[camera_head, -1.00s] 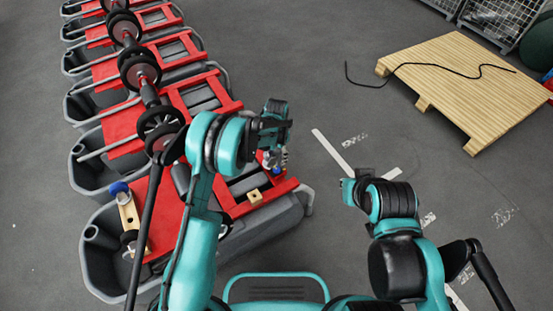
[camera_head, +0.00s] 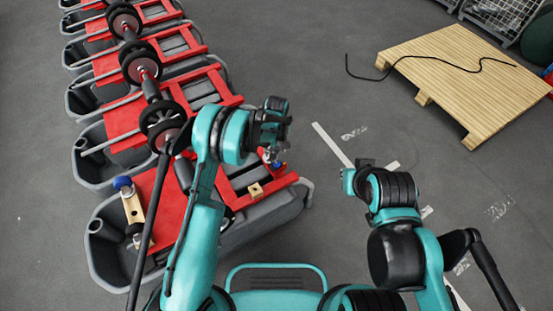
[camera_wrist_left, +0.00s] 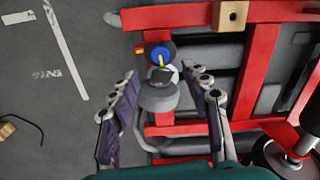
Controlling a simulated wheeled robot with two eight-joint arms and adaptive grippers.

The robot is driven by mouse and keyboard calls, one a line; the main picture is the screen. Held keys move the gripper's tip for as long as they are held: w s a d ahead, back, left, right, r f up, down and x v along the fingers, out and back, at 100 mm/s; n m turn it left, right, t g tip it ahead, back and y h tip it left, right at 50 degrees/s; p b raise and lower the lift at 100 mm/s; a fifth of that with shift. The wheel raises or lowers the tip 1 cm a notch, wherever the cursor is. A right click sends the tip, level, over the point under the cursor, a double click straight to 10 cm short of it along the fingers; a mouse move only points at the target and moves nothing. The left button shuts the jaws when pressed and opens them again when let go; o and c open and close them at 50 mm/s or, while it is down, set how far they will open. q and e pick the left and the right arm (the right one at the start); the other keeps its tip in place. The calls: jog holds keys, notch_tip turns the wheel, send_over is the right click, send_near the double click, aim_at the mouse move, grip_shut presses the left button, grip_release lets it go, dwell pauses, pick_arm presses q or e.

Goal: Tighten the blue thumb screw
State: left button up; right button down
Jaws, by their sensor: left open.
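The blue thumb screw (camera_wrist_left: 159,57) shows in the left wrist view as a blue disc with a yellow mark, beside the red frame. In the head view it is a small blue spot (camera_head: 278,165) just below my left gripper (camera_head: 271,149). In the left wrist view, my left gripper (camera_wrist_left: 164,75) is open, its two fingers apart with a grey rounded part (camera_wrist_left: 159,93) showing between them. The screw appears just beyond the fingertips; no contact is visible. My right gripper (camera_head: 350,181) is far to the right of the screw; its fingers are unclear.
Several grey tanks with red frames (camera_head: 160,195) run up the left side. A wooden block (camera_head: 256,190) sits on the nearest frame. A blue ball (camera_head: 122,183) is at its left end. A wooden pallet (camera_head: 460,75) with a black cable lies upper right. Open floor lies between.

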aim_at(276, 163)
pick_arm(q)
jog(key=shift+f+n, duration=0.1)
jog(key=shift+n, duration=0.9)
jog(key=shift+f, duration=0.35)
notch_tip(276, 163, down, 7)
jog(key=b, duration=0.3)
jog(key=shift+c, duration=0.3)
grip_shut()
